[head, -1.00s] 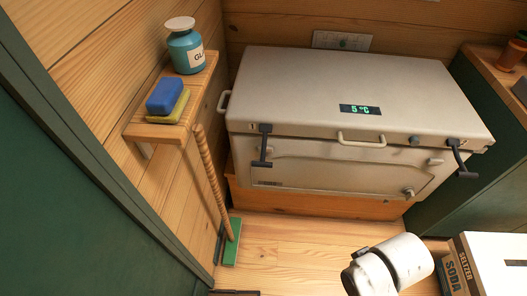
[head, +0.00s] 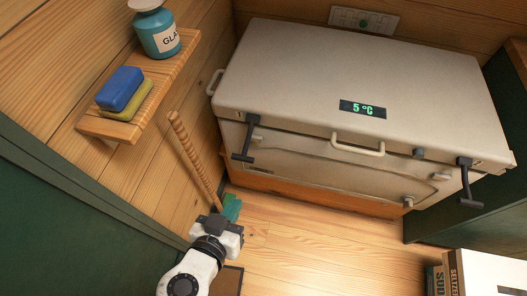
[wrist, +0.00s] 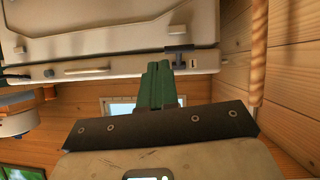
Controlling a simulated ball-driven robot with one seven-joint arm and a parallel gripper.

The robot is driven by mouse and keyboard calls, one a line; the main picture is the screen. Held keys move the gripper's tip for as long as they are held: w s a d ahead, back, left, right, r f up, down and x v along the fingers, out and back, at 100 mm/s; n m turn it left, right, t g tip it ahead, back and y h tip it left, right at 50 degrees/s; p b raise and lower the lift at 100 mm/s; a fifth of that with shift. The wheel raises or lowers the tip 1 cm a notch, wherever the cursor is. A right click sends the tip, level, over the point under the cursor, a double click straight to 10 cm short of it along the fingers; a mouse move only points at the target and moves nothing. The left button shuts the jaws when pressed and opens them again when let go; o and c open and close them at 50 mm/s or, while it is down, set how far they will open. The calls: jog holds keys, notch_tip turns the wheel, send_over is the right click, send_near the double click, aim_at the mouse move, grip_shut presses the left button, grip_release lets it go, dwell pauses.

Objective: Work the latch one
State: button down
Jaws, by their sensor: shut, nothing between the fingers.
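The pale cooler chest (head: 300,75) stands against the back wall with its lid down. A black left latch (head: 246,138) hangs down its front, and a black right latch (head: 467,183) hangs near its right corner. My gripper (head: 231,203) is low in front of the chest's left end, below the left latch and apart from it in the head view. In the wrist view, the green fingers (wrist: 160,82) are shut together and empty. They point toward the chest, just beside the left latch (wrist: 178,48) in the picture; contact cannot be told.
A wooden shelf (head: 110,127) on the left holds a blue sponge (head: 120,88) and a teal bottle (head: 157,30). A broom handle (head: 190,150) leans close to my gripper. Drink boxes (head: 452,272) stand at lower right. The floor (head: 320,235) between is clear.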

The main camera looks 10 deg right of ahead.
jog(key=w+d+f+t+p, duration=0.1)
jog(key=w+f+p, duration=0.1)
jog(key=w, duration=0.9)
jog(key=shift+w+d+f+t+y, duration=0.3)
jog(key=shift+w+d+f, duration=0.1)
jog(key=shift+f, duration=0.25)
jog(key=shift+f, duration=0.1)
jog(key=w+d+f+t+h+b, duration=0.2)
jog(key=w+f+t+b, duration=0.4)
jog(key=b, duration=3.6)
notch_tip(320, 180, down, 5)
jog(key=shift+w+d+f+t+h, duration=0.1)
jog(key=shift+w+d+t+h, duration=0.25)
jog(key=shift+w, duration=0.5)
jog(key=shift+w+d+b, duration=0.15)
jog(key=shift+b, duration=0.15)
